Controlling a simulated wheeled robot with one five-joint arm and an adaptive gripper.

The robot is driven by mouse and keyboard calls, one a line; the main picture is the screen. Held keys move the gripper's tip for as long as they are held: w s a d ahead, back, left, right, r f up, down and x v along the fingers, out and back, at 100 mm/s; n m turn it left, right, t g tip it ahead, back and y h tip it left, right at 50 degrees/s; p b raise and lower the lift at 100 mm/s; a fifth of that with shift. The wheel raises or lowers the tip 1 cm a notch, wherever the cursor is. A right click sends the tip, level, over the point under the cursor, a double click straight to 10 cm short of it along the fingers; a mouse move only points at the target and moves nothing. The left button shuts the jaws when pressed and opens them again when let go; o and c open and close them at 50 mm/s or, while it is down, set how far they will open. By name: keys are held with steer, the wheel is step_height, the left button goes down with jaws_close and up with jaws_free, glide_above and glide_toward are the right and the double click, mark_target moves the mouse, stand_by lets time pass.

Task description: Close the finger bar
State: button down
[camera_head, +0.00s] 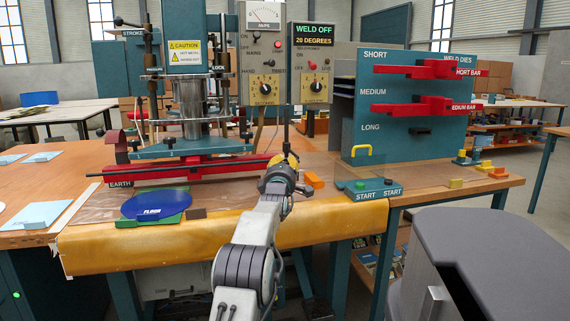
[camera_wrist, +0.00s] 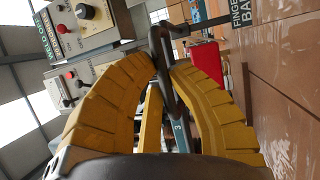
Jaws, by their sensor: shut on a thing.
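My gripper (camera_head: 284,162) is at the right end of the welding machine's red lower bar (camera_head: 205,169). In the wrist view my gripper (camera_wrist: 164,62) has its yellow fingers closed around a dark grey bent handle (camera_wrist: 158,38). In the head view a thin dark upright rod (camera_head: 286,132) rises just above my gripper. A thin black bar (camera_head: 150,169) lies along the front of the red bar. The fingers partly hide the handle.
Two control boxes (camera_head: 264,60) stand above and behind my gripper. A blue round piece (camera_head: 152,204) lies on the bench at left. A teal rack (camera_head: 376,128) holds red bars.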

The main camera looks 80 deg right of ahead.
steer(key=shift+f, duration=0.1)
step_height(320, 180, down, 4)
steer(key=b, duration=0.3)
steer(key=shift+f+b, duration=0.25)
steer(key=shift+b, duration=0.1)
steer(key=c, duration=1.2)
jaws_free()
steer(key=shift+r, duration=0.15)
steer(key=shift+o, duration=0.2)
steer(key=shift+a, duration=0.1)
steer(key=a+f, duration=0.2)
steer(key=a, duration=0.9)
steer(key=shift+a, duration=0.3)
steer(key=shift+r, duration=0.1)
